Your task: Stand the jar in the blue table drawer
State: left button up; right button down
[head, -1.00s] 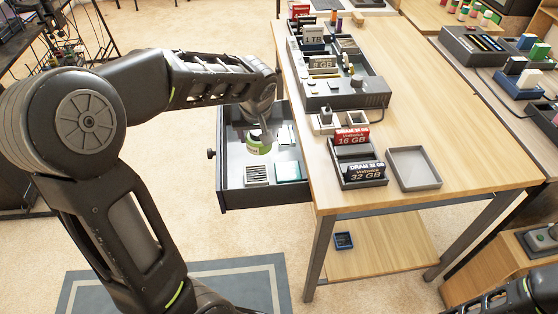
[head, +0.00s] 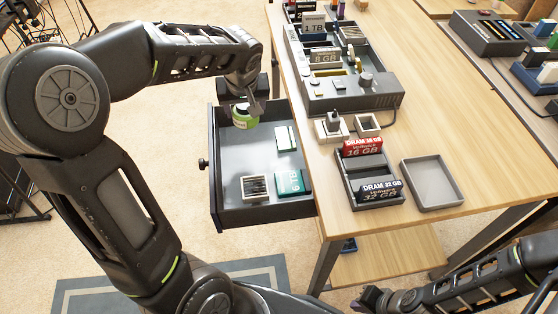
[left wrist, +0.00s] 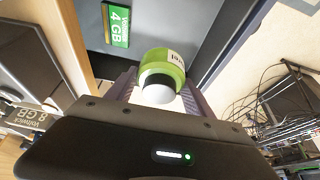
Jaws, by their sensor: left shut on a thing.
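The green jar (head: 243,117) with a pale label is in my left gripper (head: 252,107), at the far end of the open table drawer (head: 230,165). In the left wrist view the jar (left wrist: 166,62) sits between the two fingers of the gripper (left wrist: 158,90), which is shut on it. The drawer's grey-blue floor (left wrist: 180,18) shows behind it. The jar looks roughly upright in the head view; I cannot tell whether its base touches the drawer floor. My right gripper (head: 372,299) is low at the bottom edge, its fingers unclear.
The drawer holds a green-and-white box (head: 285,138), a teal 6 TB box (head: 292,182) and a small slotted block (head: 254,187). Its middle and left floor are clear. The wooden table (head: 430,130) beside it carries memory-module trays, an empty grey tray (head: 432,183) and a dark console (head: 350,95).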

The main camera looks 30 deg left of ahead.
aim_at(247, 124)
pick_arm(q)
jog(key=shift+f+b, duration=0.6)
jog(key=shift+f, duration=2.55)
jog(key=shift+f+b, duration=0.45)
jog(key=shift+f, duration=1.4)
jog(key=shift+f, duration=0.15)
jog(key=o, duration=1.5)
jog(key=shift+c, duration=0.2)
jog(key=shift+d+r, duration=0.1)
jog(key=shift+r, duration=0.35)
jog(key=p+v, duration=0.2)
jog(key=v, duration=0.9)
jog(key=shift+s+d+r, duration=0.1)
jog(key=shift+s+r, duration=0.05)
